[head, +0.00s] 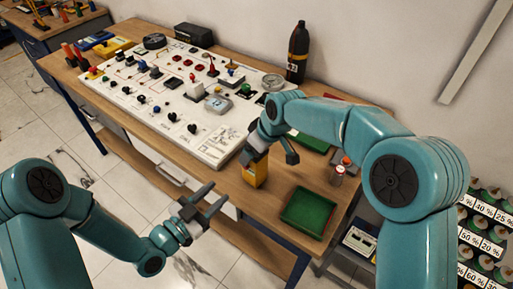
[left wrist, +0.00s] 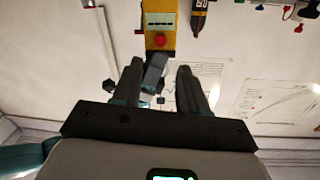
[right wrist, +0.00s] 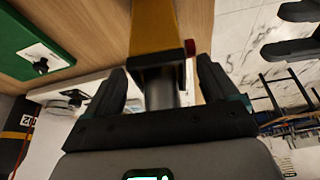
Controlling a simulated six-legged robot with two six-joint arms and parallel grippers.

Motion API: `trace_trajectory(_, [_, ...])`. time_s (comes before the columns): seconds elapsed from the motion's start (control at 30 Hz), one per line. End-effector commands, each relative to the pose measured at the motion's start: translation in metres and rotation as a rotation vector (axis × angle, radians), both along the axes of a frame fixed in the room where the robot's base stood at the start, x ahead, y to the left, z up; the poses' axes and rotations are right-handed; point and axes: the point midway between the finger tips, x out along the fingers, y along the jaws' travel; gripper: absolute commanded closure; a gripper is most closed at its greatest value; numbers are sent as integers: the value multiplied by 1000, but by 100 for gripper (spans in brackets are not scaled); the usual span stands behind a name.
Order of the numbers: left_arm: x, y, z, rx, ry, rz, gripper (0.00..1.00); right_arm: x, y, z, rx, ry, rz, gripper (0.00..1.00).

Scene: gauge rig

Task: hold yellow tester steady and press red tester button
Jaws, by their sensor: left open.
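The yellow tester (head: 256,172) is upright near the front edge of the wooden table. In the left wrist view, the tester (left wrist: 160,20) shows a display panel and a red button (left wrist: 158,40). My right gripper (head: 272,155) is at the tester. In the right wrist view, its fingers (right wrist: 161,75) stand apart around the tester's grey cylindrical part (right wrist: 161,90), with gaps visible on both sides. The red button (right wrist: 190,47) shows at the tester's side. My left gripper (head: 212,202) is open and empty, apart from the tester; its fingers (left wrist: 158,75) point toward the button side.
A white panel (head: 130,80) with switches and knobs lies on the table. A green tray (head: 308,212) is right of the tester, beside a small red-capped jar (head: 338,175). A dark bottle (head: 297,55) stands at the back. Open floor lies before the table.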

Motion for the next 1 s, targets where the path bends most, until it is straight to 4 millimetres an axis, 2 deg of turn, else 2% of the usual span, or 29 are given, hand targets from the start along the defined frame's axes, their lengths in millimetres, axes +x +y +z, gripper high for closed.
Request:
trace_trajectory(0.03, [0, 0, 0, 0, 0, 0, 57, 0, 0, 0, 0, 0, 0, 26])
trace_trajectory(0.2, [0, 0, 0, 0, 0, 0, 57, 0, 0, 0, 0, 0, 0, 79])
trace_trajectory(0.23, [0, 0, 0, 0, 0, 0, 61, 0, 0, 0, 0, 0, 0, 80])
trace_trajectory(0.3, [0, 0, 0, 0, 0, 0, 84, 0, 0, 0, 0, 0, 0, 80])
trace_trajectory(0.37, [0, 0, 0, 0, 0, 0, 100, 0, 0, 0, 0, 0, 0, 80])
trace_trajectory(1.0, [0, 0, 0, 0, 0, 0, 100, 0, 0, 0, 1, 1, 0, 80])
